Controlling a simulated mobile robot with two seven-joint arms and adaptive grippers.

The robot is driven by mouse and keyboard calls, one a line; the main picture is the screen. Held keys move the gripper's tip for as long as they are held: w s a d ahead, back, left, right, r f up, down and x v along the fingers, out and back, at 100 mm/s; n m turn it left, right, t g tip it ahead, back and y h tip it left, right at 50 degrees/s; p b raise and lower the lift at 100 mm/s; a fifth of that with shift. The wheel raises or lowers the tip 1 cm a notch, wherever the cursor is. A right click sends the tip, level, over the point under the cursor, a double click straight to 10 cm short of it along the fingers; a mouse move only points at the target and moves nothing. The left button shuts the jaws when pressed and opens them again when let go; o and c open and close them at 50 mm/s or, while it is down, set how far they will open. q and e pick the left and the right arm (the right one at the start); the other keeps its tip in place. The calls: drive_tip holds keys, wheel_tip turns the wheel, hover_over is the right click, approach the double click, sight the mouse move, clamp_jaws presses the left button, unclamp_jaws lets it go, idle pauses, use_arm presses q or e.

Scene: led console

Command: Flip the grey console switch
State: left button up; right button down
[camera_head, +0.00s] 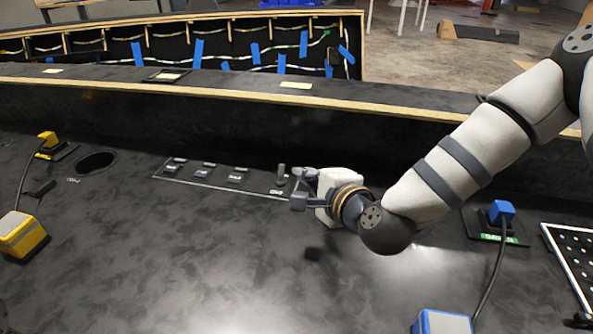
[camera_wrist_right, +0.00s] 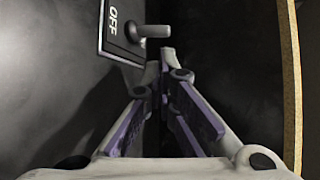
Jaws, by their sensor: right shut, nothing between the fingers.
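The grey console switch (camera_head: 281,174) stands at the right end of a panel strip (camera_head: 222,186) with several dark labelled units, near the back of the black console. In the right wrist view the switch (camera_wrist_right: 138,33) is a grey stub with a rounded end pointing right, beside a white "OFF" label (camera_wrist_right: 113,20). My right gripper (camera_head: 298,188) is just right of the switch. Its fingertips (camera_wrist_right: 165,62) are together and empty, just below and right of the stub in the wrist view. Whether they touch it I cannot tell.
A yellow plug device (camera_head: 22,235) with a cable and a round hole (camera_head: 96,161) are at the left. A raised ledge (camera_head: 230,88) runs behind. The console's front middle is clear.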

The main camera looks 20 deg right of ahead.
sight(297, 181)
use_arm(q)
drive_tip(key=shift+s+f, duration=0.25)
drive_tip(key=shift+f, duration=0.1)
use_arm(e)
drive_tip(key=x, duration=0.5)
